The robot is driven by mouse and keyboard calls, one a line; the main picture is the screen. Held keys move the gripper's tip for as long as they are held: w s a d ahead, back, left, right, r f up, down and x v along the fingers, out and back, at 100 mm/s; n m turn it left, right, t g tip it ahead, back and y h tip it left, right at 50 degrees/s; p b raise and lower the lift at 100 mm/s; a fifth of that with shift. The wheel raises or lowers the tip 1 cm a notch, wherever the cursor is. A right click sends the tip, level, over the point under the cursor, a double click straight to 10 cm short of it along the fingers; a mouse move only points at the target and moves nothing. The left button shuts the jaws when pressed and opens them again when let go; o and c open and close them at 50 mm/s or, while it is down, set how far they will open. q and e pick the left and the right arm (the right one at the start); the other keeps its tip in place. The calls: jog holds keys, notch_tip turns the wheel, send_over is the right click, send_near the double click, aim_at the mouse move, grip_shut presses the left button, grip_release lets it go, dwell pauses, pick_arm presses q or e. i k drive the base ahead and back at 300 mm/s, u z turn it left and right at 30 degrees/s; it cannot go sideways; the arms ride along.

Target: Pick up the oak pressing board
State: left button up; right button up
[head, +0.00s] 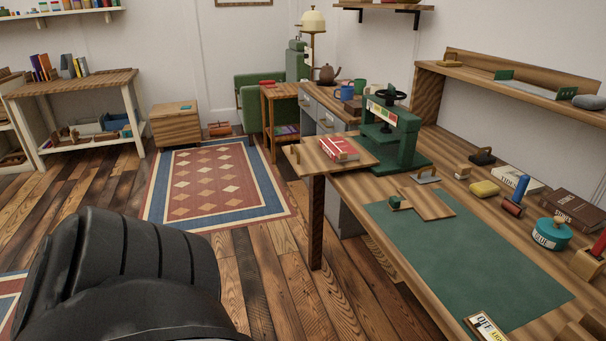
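A flat light-brown wooden board (428,203), which looks like the oak pressing board, lies on the worktable. It rests partly on the green mat (470,255), near the mat's far edge. A small green block (394,202) sits at its left end. A grey metal handle-like piece (426,176) lies just behind it. Nothing is seen resting across the board's middle. Neither of my grippers shows in the head view, so I cannot see their distance from the board or their state.
A green press (404,135) stands behind the board. A red book (340,149) lies on a wooden leaf (312,158) with a leg. A yellow block (485,189), a teal glue tin (551,233) and brown books (572,208) are to the right. A large black ribbed shape fills the lower left.

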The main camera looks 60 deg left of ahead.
aim_at(427, 205)
jog(key=u, duration=1.85)
jog(key=i, duration=1)
